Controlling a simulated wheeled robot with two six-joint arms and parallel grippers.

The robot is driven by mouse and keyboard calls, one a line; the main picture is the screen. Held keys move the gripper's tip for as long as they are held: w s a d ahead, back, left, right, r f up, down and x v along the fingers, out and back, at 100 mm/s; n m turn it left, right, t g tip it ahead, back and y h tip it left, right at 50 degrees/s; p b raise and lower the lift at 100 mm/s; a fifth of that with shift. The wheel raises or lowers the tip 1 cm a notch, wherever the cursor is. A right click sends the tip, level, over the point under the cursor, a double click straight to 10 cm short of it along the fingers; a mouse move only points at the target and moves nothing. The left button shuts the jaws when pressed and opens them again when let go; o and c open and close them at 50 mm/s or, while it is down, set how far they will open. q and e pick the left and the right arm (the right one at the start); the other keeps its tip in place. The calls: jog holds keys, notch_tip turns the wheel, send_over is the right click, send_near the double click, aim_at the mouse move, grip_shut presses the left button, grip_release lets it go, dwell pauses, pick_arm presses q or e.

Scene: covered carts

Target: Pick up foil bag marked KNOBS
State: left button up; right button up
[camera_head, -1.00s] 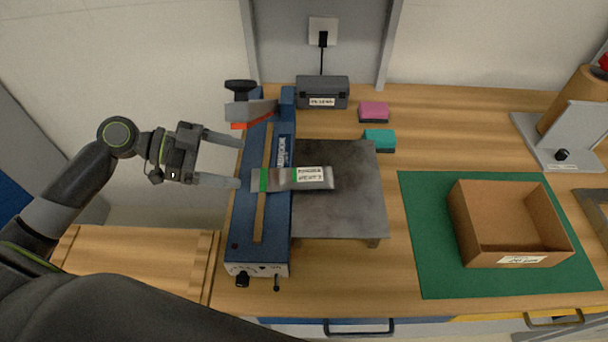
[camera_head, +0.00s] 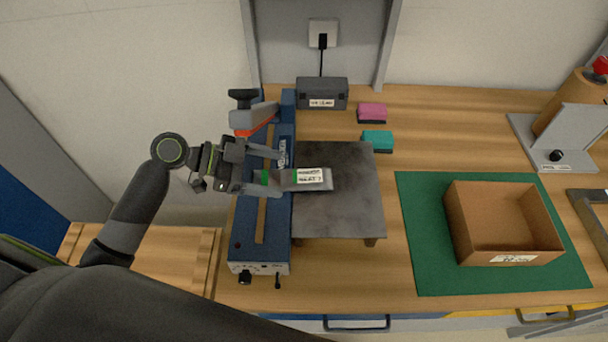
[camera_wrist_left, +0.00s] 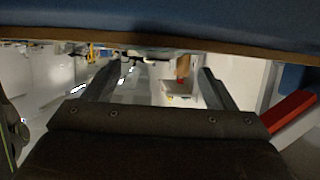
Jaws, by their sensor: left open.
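A silver foil bag (camera_head: 310,179) with a green stripe and a white label lies across the blue bar sealer (camera_head: 246,240) and onto the grey metal plate (camera_head: 345,215). Its label is too small to read surely. My left gripper (camera_head: 268,170) is open at the bag's left end, its two fingers pointing right over the sealer. I cannot tell whether they touch the bag. In the left wrist view, both fingers (camera_wrist_left: 158,82) are spread apart below a blue surface, and I cannot make out the bag. My right gripper is not in view.
An open cardboard box (camera_head: 505,258) stands on a green mat (camera_head: 420,275) at the right. Pink (camera_head: 371,112) and teal (camera_head: 377,137) blocks lie behind the plate. A dark box (camera_head: 322,90) stands at the wall. The sealer's raised arm (camera_head: 252,118) is near my gripper.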

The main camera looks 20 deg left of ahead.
aim_at(295, 176)
pick_arm(q)
jog(key=p+x, duration=0.1)
jog(key=x, duration=0.2)
jog(key=shift+r, duration=0.2)
jog(key=shift+w+d+f, duration=0.1)
jog(key=shift+d+f, duration=0.2)
jog(key=shift+d, duration=0.2)
jog(key=c, duration=1.1)
jog(key=shift+r, duration=0.1)
